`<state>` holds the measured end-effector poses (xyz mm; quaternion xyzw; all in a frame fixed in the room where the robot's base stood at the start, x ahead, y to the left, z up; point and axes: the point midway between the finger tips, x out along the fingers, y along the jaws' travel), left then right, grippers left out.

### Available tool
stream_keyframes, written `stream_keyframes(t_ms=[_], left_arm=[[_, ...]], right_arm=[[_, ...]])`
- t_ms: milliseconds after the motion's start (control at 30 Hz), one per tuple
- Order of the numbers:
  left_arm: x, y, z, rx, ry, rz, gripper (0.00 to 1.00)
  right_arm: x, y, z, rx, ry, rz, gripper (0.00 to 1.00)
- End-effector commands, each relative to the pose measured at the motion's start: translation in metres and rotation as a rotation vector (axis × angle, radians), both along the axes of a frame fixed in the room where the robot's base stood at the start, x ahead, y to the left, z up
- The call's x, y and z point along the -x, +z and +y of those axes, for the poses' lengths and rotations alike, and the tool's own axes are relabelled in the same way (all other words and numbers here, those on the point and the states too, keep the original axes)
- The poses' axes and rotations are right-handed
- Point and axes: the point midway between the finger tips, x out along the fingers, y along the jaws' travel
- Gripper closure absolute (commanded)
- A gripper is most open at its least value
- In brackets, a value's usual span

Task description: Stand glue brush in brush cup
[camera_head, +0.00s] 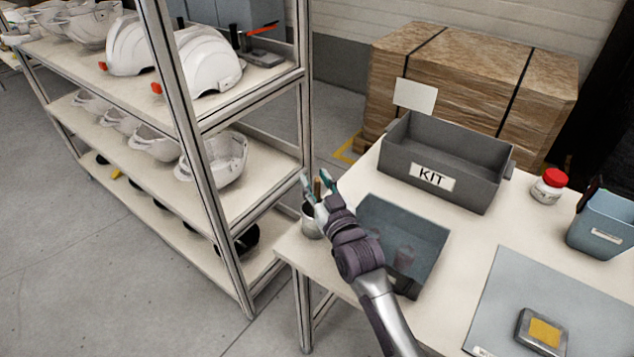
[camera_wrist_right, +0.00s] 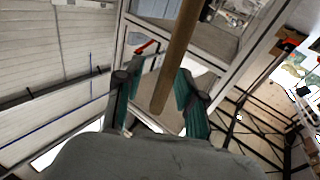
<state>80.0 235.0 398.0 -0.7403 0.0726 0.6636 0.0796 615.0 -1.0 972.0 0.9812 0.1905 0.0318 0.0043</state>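The small grey brush cup (camera_head: 310,226) stands at the left corner of the table, partly hidden by my right gripper. My right gripper (camera_head: 316,183) is over the cup, its green fingers apart. The glue brush's brown handle (camera_head: 317,190) shows upright between the fingers, above the cup. In the right wrist view the handle (camera_wrist_right: 176,60) runs between the open fingers (camera_wrist_right: 155,92), with a clear gap to the left finger and close to the right one. The bristle end is hidden; the brush appears to stand in the cup. My left gripper is out of view.
A shallow blue-grey tray (camera_head: 425,232) lies right beside the cup, under my right arm. The grey KIT bin (camera_head: 398,160), a red-lidded jar (camera_head: 548,187), a blue bin (camera_head: 603,225) and a grey mat (camera_head: 500,300) share the table. A helmet rack (camera_head: 275,85) stands left.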

Motion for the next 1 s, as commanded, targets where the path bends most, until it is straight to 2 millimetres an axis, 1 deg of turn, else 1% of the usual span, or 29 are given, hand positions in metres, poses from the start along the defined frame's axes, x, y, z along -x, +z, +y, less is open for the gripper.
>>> stream_keyframes(t_ms=[33,267,367,467,800,1000], left_arm=[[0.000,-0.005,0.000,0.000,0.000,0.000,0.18],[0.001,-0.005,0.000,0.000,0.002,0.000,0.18],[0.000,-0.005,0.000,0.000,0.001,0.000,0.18],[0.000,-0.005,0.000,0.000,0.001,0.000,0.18],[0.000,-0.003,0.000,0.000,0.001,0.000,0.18],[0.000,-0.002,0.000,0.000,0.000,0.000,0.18]], right_arm=[[0.007,-0.051,0.000,0.015,0.005,0.100,0.61],[0.009,-0.051,0.000,0.015,0.006,0.099,0.61],[0.014,-0.048,-0.002,0.014,0.006,0.093,0.61],[0.026,-0.043,-0.006,0.011,0.007,0.081,0.61],[0.074,-0.017,-0.024,0.003,0.007,0.027,0.61],[0.089,-0.008,-0.029,-0.001,0.007,0.009,0.61]])
